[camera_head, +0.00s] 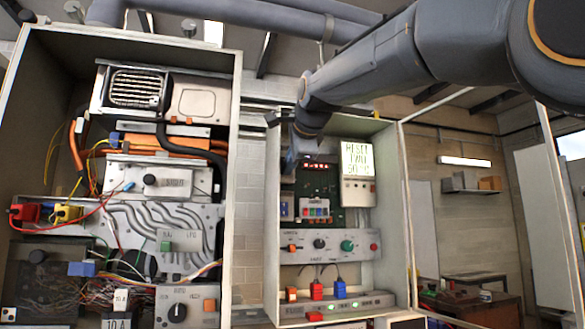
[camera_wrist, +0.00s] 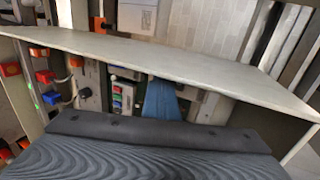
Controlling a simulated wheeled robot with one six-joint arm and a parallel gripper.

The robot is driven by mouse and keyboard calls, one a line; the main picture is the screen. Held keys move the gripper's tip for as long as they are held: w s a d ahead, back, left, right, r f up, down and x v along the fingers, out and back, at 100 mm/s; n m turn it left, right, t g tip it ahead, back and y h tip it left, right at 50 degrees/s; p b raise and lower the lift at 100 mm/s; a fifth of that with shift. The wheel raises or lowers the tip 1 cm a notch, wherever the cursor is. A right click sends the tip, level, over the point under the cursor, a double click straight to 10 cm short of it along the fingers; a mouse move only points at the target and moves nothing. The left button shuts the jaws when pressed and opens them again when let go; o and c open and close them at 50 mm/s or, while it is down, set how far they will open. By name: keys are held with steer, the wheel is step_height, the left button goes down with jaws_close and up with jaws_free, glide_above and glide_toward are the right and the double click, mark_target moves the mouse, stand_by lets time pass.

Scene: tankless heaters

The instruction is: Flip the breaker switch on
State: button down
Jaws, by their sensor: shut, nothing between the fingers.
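My arm reaches from the upper right into the right-hand open cabinet (camera_head: 384,215). My gripper (camera_head: 291,168) is shut and empty in the cabinet's upper left, in front of the green circuit board (camera_head: 322,183). In the wrist view its blue-grey end (camera_wrist: 163,100) shows past the dark ridged body at the bottom. Just below it in the head view is a small module with coloured buttons (camera_head: 316,209), which also shows in the wrist view (camera_wrist: 118,100). I cannot tell which part is the breaker switch; my gripper hides some of the board.
A display unit (camera_head: 357,165) is right of the board. Below are a knob panel (camera_head: 319,245) and red and blue plugs (camera_head: 316,290). The cabinet's side wall (camera_wrist: 190,68) runs close beside my gripper. A larger heater cabinet (camera_head: 234,150) stands left.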

steer(key=shift+r, duration=0.1)
steer(key=shift+r+p, duration=0.8)
steer(key=shift+r, duration=0.15)
steer(key=shift+f, duration=0.15)
steer(key=b+v, duration=0.3)
steer(key=v, duration=1)
steer(key=shift+s+d, duration=0.2)
steer(key=shift+s, duration=0.2)
